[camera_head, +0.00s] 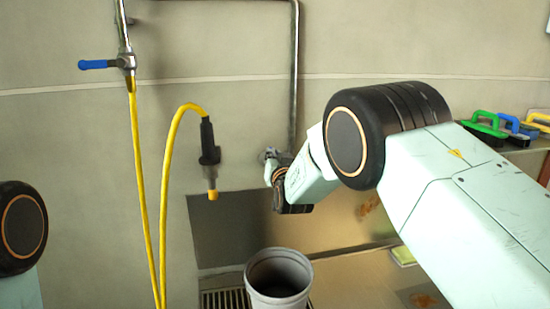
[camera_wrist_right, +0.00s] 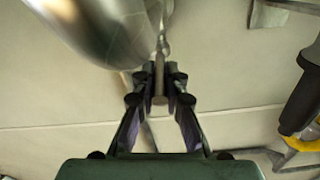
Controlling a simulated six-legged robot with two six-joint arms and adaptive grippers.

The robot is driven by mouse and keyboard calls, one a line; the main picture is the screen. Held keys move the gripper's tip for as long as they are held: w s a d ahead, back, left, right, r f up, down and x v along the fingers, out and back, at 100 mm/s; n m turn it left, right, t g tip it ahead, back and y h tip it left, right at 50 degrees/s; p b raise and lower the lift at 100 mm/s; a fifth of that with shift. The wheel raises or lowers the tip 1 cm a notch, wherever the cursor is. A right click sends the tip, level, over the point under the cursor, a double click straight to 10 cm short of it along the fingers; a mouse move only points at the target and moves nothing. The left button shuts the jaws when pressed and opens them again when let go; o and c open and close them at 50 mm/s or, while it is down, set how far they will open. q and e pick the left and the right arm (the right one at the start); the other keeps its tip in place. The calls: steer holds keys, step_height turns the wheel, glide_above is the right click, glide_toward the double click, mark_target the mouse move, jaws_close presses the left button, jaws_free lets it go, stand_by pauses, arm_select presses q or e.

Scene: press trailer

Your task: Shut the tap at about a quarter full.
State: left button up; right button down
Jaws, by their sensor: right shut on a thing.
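The tap (camera_head: 271,153) sits at the lower end of a metal pipe on the wall, partly hidden by my right gripper (camera_head: 275,172). In the right wrist view, my right gripper (camera_wrist_right: 160,75) is shut on the tap's thin lever (camera_wrist_right: 159,83), between its fingertips. A large shiny metal part (camera_wrist_right: 110,25) fills the upper left of that view. A grey bucket (camera_head: 279,278) stands upright below the tap. Its inside is dark; I cannot tell the water level, and no stream is clear. My left gripper is out of view.
A pipe with a blue-handled valve (camera_head: 97,64) and a yellow hose (camera_head: 139,180) hang at the left. The hose ends in a black spray nozzle (camera_head: 209,150). A drain grate (camera_head: 225,299) lies beside the bucket. Coloured brushes (camera_head: 485,125) sit on a shelf at right.

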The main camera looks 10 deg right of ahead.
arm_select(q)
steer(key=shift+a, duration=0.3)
arm_select(e)
steer(key=shift+a, duration=0.15)
steer(key=c, duration=1.4)
jaws_free()
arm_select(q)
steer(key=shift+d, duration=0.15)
arm_select(e)
steer(key=shift+s, duration=0.1)
steer(key=s, duration=1.1)
steer(key=shift+s, duration=0.4)
